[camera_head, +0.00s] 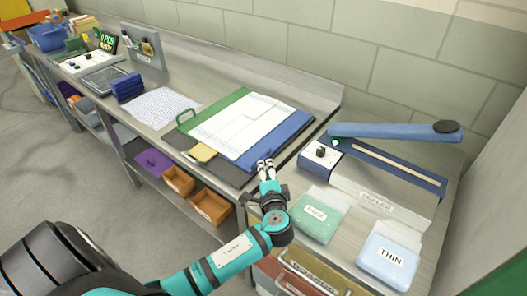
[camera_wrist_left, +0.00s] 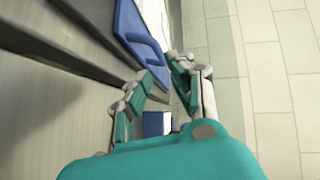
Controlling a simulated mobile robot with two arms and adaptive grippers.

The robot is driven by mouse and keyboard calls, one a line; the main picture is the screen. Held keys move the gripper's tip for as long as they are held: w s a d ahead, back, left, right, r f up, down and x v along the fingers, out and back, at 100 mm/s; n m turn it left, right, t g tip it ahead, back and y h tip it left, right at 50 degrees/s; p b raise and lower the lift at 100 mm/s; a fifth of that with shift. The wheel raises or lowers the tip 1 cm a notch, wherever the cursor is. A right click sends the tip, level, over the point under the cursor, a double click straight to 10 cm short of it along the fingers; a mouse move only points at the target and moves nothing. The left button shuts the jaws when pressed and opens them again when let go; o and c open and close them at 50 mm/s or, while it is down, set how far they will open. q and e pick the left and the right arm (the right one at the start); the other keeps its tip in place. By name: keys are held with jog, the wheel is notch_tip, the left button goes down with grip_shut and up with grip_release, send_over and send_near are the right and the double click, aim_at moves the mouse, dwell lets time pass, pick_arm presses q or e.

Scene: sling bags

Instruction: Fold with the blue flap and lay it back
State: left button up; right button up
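The blue flap (camera_head: 274,142) lies flat on the right side of the folding board, and it also shows in the left wrist view (camera_wrist_left: 135,28). A white piece with fold lines (camera_head: 240,125) lies in the middle, between the blue flap and the green flap (camera_head: 215,109). A yellow tab (camera_head: 202,153) is at the board's front. My left gripper (camera_head: 266,164) is at the blue flap's front right edge. Its fingers are apart in the left wrist view (camera_wrist_left: 167,72), with nothing seen between them; contact with the flap cannot be told. My right gripper is out of view.
A sealer (camera_head: 390,165) with a raised blue arm (camera_head: 390,131) stands to the right. A green packet stack (camera_head: 308,213) and a pale blue one (camera_head: 390,258) lie in front of it. A patterned white sheet (camera_head: 158,107) lies left of the board. A wall runs behind.

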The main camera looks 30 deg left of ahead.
aim_at(264, 153)
pick_arm(q)
jog(key=p+x, duration=0.1)
jog(key=x, duration=0.6)
jog(key=shift+w+a, duration=0.2)
jog(key=shift+w, duration=0.1)
jog(key=shift+w+a+f, duration=0.1)
jog(key=shift+w+a, duration=0.2)
jog(key=shift+w, duration=0.05)
grip_shut()
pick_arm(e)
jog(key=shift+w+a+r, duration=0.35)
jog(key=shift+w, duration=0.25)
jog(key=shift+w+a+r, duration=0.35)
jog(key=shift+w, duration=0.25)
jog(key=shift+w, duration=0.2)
